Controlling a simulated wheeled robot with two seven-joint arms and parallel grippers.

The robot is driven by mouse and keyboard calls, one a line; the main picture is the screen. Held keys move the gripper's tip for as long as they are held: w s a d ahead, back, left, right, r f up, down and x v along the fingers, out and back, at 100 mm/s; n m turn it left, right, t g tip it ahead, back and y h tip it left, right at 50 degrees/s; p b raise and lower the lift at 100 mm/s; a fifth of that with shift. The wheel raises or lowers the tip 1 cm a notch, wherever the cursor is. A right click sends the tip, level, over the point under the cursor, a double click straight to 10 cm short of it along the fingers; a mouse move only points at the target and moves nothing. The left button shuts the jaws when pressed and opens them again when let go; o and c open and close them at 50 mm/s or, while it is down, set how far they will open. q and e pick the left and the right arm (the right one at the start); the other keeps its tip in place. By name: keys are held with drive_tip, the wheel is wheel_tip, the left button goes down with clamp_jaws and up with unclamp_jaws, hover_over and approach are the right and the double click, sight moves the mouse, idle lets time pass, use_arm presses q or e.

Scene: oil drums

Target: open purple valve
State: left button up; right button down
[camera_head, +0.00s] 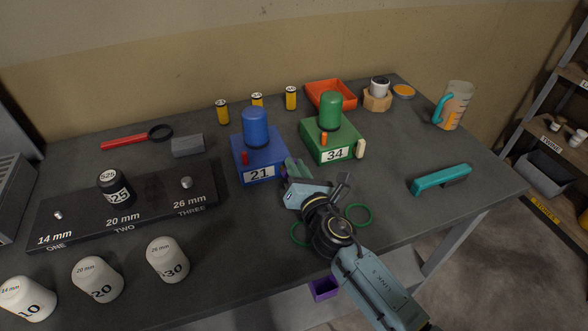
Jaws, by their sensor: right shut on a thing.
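I see no purple valve and no oil drums. The only clearly purple thing is a small open box (323,289) below the table's front edge, partly hidden by the table and my arm. My right gripper (290,174) is above the table, just right of the blue block marked 21 (260,160). It is shut on a small greenish thing with a purplish edge (296,167), mostly hidden by the gripper. Two green rings (358,214) show on either side of my right wrist; what joins them is hidden. My left gripper is not in view.
A green block marked 34 (334,146) stands behind my right gripper. A dark plate with pegs (150,215) and several white weights (168,262) are at left. A teal-handled tool (440,179) and a jug (456,108) are at right. Bare tabletop lies between.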

drive_tip(key=shift+d+f+m, duration=0.15)
drive_tip(key=shift+m, duration=0.35)
drive_tip(key=c, duration=1.4)
unclamp_jaws()
drive_tip(key=v, duration=1.3)
drive_tip(key=shift+s+d, duration=0.1)
drive_tip(key=shift+s, duration=0.05)
